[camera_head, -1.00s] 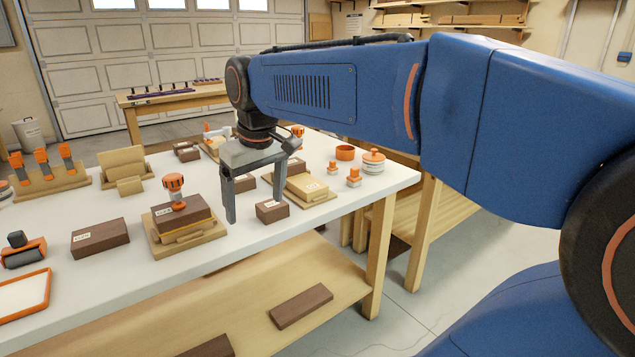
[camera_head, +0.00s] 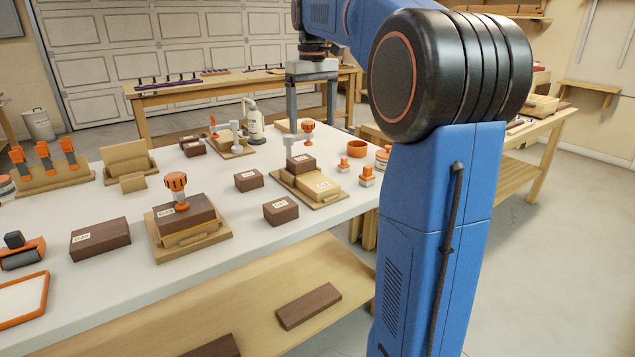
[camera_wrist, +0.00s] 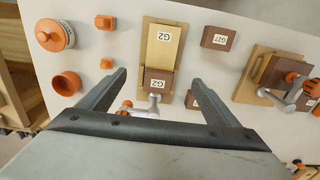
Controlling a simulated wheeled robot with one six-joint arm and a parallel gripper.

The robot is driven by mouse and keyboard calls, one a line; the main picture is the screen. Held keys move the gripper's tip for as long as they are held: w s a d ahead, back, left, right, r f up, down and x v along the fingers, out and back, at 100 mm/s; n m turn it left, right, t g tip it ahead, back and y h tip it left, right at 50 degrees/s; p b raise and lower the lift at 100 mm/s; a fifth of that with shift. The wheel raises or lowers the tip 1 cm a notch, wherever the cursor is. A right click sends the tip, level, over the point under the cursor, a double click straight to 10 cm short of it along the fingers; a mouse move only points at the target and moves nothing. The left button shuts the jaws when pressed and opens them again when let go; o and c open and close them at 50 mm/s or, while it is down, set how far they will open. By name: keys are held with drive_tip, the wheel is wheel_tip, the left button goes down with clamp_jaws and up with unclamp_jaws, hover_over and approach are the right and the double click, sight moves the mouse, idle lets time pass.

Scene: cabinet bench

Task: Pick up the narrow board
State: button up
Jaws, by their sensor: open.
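Nothing is marked as the narrow board, and I cannot tell which piece it is. A light wood board labelled G2 (camera_head: 322,185) lies on a wooden base on the bench; it also shows in the wrist view (camera_wrist: 161,46). A dark block (camera_head: 301,164) sits at its far end, with an orange-knobbed clamp (camera_head: 300,137) there. My gripper (camera_head: 311,123) is open and empty above and beyond this fixture, pointing down. In the wrist view my gripper (camera_wrist: 158,78) has its fingers on either side of the block in the picture, apparently well above it.
Dark labelled blocks (camera_head: 281,211) and (camera_head: 249,180) stand nearby. Another clamp fixture (camera_head: 188,225) is left of them. Small orange-topped pieces (camera_head: 343,165) and an orange ring (camera_head: 357,148) are to the right. A dark board (camera_head: 308,305) lies on the lower shelf.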

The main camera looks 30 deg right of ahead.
hover_over(312, 177)
drive_tip(key=f, duration=1)
drive_tip(key=shift+s+f, duration=0.25)
drive_tip(key=shift+f, duration=0.15)
drive_tip(key=shift+w+a+f, duration=0.1)
drive_tip(key=shift+w+f, duration=0.05)
drive_tip(key=shift+f, duration=2.85)
drive_tip(key=shift+c, duration=0.6)
drive_tip(key=c, duration=1.1)
drive_tip(key=shift+c, duration=0.2)
wheel_tip(312, 177, up, 10)
